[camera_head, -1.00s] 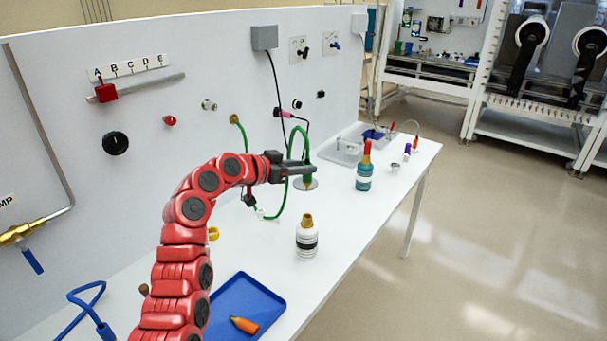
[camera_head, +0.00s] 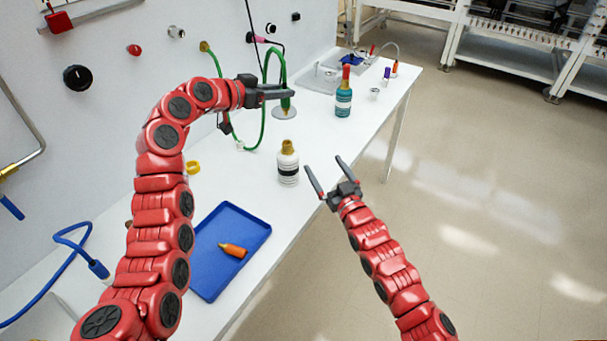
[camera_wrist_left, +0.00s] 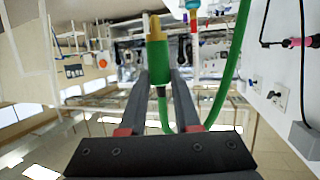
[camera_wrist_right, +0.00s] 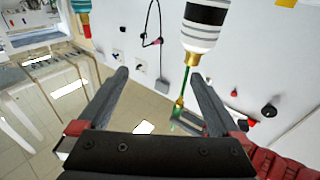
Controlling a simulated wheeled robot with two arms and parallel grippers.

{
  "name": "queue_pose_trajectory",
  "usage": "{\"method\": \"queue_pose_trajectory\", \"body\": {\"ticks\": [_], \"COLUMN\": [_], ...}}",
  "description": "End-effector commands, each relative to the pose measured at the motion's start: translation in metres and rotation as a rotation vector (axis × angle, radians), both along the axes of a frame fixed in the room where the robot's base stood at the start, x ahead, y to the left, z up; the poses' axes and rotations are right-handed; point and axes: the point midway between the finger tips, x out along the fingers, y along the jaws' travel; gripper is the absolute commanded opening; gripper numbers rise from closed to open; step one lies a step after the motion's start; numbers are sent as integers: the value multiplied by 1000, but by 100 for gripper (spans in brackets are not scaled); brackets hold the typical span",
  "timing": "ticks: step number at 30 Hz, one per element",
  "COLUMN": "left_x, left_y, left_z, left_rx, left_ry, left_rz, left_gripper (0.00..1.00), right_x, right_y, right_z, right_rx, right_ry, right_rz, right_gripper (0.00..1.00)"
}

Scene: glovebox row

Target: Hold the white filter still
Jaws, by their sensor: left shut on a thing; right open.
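The white filter (camera_head: 288,166), a white bottle shape with dark bands and a brass top, stands upright on the bench; it also shows in the right wrist view (camera_wrist_right: 205,28), upside down. My right gripper (camera_head: 323,164) is open and empty just right of the filter, fingers apart and not around it. In the right wrist view the filter is beyond the fingertips (camera_wrist_right: 160,73). My left gripper (camera_head: 291,94) is shut on the green hose connector (camera_wrist_left: 158,65), which has a brass tip.
A teal bottle with a red top (camera_head: 343,100) stands behind the filter to the right. The bench edge runs close to the filter's right.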

Motion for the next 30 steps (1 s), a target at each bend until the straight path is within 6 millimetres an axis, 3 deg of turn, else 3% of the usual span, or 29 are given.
{"method": "queue_pose_trajectory", "body": {"ticks": [3,6,12,19,30], "left_x": [0,0,0,0,0], "left_y": [0,0,0,0,0], "left_z": [0,0,0,0,0], "left_rx": [-1,-1,0,-1,0], "left_ry": [-1,-1,0,-1,0], "left_rz": [0,0,0,0,0], "left_gripper": [0,0,0,0,0], "right_x": [15,17,11,18,61], "right_y": [26,41,56,64,87], "right_z": [-7,-15,-25,-29,-51], "right_rx": [-64,-114,-180,-189,-185], "right_ry": [168,293,440,468,470], "right_rz": [49,81,117,126,123], "right_gripper": [100,100,100,100,100]}}
